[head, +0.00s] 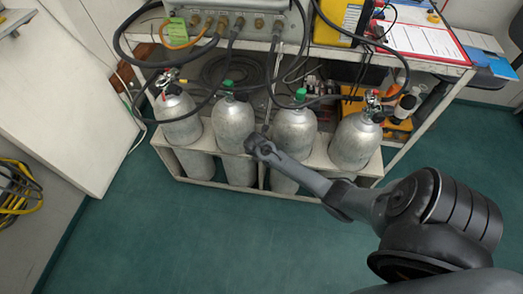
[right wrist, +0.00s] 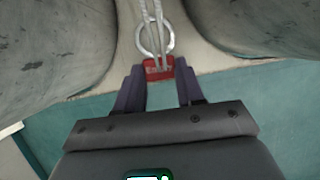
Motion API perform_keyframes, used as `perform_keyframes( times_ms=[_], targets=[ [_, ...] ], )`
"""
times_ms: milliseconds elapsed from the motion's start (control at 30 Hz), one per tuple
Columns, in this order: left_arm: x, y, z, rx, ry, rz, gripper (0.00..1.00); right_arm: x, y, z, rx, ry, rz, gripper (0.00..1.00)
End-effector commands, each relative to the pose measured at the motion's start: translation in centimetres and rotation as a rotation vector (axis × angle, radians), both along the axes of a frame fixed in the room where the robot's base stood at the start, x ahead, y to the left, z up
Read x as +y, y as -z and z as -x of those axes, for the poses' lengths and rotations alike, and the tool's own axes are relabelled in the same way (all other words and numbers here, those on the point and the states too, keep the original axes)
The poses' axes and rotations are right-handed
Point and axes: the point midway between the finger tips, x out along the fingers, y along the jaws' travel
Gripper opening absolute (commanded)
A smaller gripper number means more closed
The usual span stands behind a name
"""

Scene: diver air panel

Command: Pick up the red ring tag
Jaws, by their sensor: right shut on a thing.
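The red ring tag (right wrist: 159,68) is a small red block under a pale metal ring (right wrist: 143,40), seen in the right wrist view. My right gripper (right wrist: 159,77) is shut on the red part, with a fingertip at each side of it. The ring is around or against thin pale strands (right wrist: 158,12) that hang from above; I cannot tell how they are joined. In the head view my right gripper (head: 258,146) is in front of the cylinder rack, between the two middle cylinders, and the tag is hidden there. My left gripper is not in view.
Several grey cylinders stand in a pale rack (head: 200,177), including the middle-left cylinder (head: 233,125) and middle-right cylinder (head: 295,130) close to my gripper. Black hoses (head: 270,75) loop above them from the panel (head: 235,22). The green floor (head: 200,240) in front is clear.

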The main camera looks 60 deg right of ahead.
Motion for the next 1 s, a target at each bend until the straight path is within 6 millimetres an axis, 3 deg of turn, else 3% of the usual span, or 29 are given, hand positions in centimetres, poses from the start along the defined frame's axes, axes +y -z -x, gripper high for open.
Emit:
perform_keyframes(
  times_ms=[367, 600, 1000],
  targets=[
    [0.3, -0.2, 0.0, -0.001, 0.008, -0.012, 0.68, 0.0, -0.2, 0.0, 0.0, 0.0, 0.0, 0.08],
    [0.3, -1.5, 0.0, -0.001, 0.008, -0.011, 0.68, 0.3, -1.2, 0.1, 0.0, -0.001, 0.0, 0.08],
    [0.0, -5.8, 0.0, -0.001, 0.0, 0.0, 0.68, 0.3, -7.5, 0.1, 0.0, -0.001, 0.001, 0.08]
  ],
)
